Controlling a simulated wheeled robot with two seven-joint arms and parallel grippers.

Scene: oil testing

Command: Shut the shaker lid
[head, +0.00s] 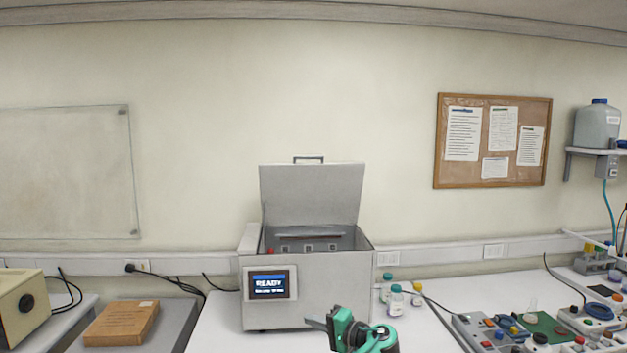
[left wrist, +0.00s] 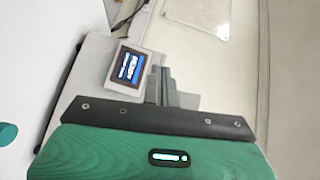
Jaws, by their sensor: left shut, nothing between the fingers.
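The shaker (head: 338,290) is a grey box on the white bench with a small screen reading READY. Its lid (head: 312,194) stands up and open at the back, with a handle (head: 308,158) on its top edge. My left gripper (head: 314,323) is shut and empty in front of the shaker's lower front, low in the head view. In the left wrist view the shut fingers (left wrist: 160,86) show beside the shaker's screen (left wrist: 127,66). My right gripper is in neither view.
Several small bottles (head: 396,300) stand right of the shaker. A control board with knobs (head: 487,330) lies farther right. A brown box (head: 121,323) sits at left on a grey surface. The bench left of the shaker (head: 215,325) is clear.

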